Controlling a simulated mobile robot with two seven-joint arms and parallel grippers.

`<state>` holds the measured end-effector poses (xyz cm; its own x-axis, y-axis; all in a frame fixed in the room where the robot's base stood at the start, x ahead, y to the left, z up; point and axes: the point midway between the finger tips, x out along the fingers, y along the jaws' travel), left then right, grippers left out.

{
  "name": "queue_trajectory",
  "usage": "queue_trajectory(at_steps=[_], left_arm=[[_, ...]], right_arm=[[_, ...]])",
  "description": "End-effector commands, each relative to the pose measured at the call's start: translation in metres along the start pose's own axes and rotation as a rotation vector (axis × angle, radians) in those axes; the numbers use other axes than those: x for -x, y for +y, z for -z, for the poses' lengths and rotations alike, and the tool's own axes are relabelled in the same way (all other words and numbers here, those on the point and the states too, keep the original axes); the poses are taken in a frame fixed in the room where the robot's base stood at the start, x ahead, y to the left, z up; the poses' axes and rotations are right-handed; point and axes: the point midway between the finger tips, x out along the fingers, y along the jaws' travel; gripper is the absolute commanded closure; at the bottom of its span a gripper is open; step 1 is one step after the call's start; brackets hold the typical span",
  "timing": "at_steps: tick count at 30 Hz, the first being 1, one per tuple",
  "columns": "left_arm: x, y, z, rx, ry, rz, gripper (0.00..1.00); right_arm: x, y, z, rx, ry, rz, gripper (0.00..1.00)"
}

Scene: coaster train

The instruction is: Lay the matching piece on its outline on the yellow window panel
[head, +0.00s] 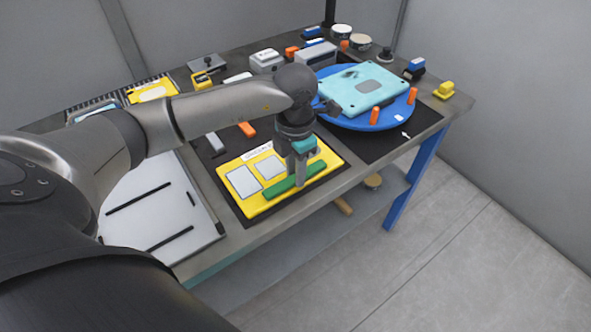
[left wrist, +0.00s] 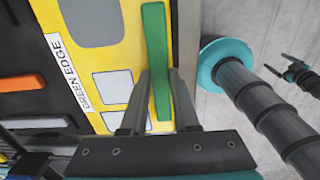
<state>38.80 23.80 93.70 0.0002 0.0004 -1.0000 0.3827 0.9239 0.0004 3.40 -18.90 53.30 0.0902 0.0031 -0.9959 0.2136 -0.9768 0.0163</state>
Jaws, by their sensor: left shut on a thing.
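The yellow window panel (head: 252,207) lies on a dark mat near the front edge of the bench. It has grey window shapes and a white label, which reads "GREEN EDGE" in the left wrist view (left wrist: 67,72). My left gripper (head: 297,181) points down over the panel's front part and is shut on a long green strip (head: 280,191). In the left wrist view the green strip (left wrist: 155,35) passes between the fingers, along the panel's edge. I cannot tell whether it touches the panel. Any outline under it is hidden.
A blue turntable (head: 350,122) with a light teal plate (head: 363,88) stands to the right. A white board (head: 150,215) with black strips lies to the left. An orange bar (head: 246,129) and several small parts lie behind the panel.

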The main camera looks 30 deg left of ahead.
Motion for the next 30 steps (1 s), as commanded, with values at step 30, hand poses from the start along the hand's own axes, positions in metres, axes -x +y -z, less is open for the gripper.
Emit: queue_trajectory(at_steps=[30], left_arm=[[-0.0038,-0.0001,0.0000,0.000,-0.001,0.000,0.62]], right_arm=[[-0.0040,-0.0001,0.0004,-0.001,0.001,0.000,0.08]])
